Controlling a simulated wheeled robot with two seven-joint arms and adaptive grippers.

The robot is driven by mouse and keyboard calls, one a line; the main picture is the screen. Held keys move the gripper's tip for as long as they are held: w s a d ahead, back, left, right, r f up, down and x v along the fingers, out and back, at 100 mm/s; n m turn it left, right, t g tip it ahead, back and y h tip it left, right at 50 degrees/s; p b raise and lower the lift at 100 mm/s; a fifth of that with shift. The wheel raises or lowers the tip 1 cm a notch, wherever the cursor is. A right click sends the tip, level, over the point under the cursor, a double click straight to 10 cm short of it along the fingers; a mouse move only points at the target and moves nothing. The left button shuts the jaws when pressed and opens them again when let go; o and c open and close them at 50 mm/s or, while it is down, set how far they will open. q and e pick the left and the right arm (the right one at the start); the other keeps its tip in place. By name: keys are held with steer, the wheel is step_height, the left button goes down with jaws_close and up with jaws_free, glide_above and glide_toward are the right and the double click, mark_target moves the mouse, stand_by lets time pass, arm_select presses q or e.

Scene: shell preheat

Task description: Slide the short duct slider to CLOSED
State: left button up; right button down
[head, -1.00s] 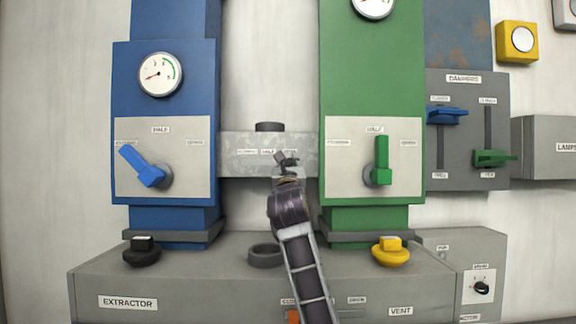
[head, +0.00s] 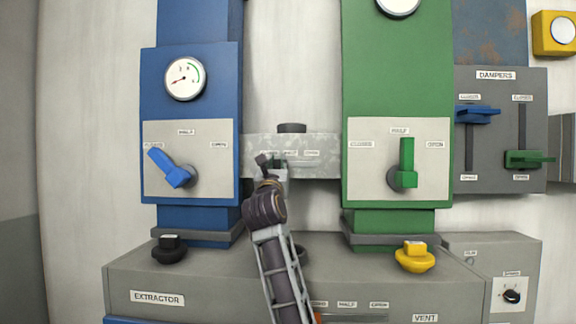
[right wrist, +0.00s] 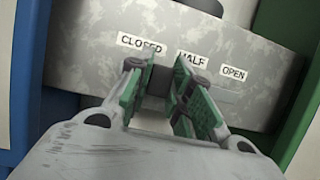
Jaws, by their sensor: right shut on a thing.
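The short duct (head: 325,157) is a mottled grey box between the blue and green columns. Its labels CLOSED, HALF and OPEN run left to right, and the duct also shows in the right wrist view (right wrist: 255,50). My right gripper (head: 265,163) is at the duct's left part, near the CLOSED label. In the right wrist view its green-padded fingers (right wrist: 160,75) are shut on the dark slider handle (right wrist: 157,82), just below the CLOSED and HALF labels. The fingers partly hide the handle, so its exact stop cannot be told. My left gripper is not in view.
The blue column (head: 190,125) with its blue lever (head: 172,169) stands left. The green column (head: 398,80) with its green lever (head: 406,163) stands right. The extractor box (head: 215,285) lies below, with a black knob (head: 169,250) and a yellow knob (head: 415,257) on top.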

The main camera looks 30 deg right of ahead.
steer(key=a, duration=0.1)
steer(key=w+a, duration=0.1)
steer(key=shift+w+a, duration=0.25)
steer(key=shift+a, duration=0.05)
steer(key=c, duration=1.5)
jaws_free()
steer(key=shift+o, duration=1.1)
steer(key=shift+w+a, duration=0.15)
steer(key=shift+a, duration=0.05)
steer(key=shift+d, duration=0.1)
steer(key=v, duration=1.2)
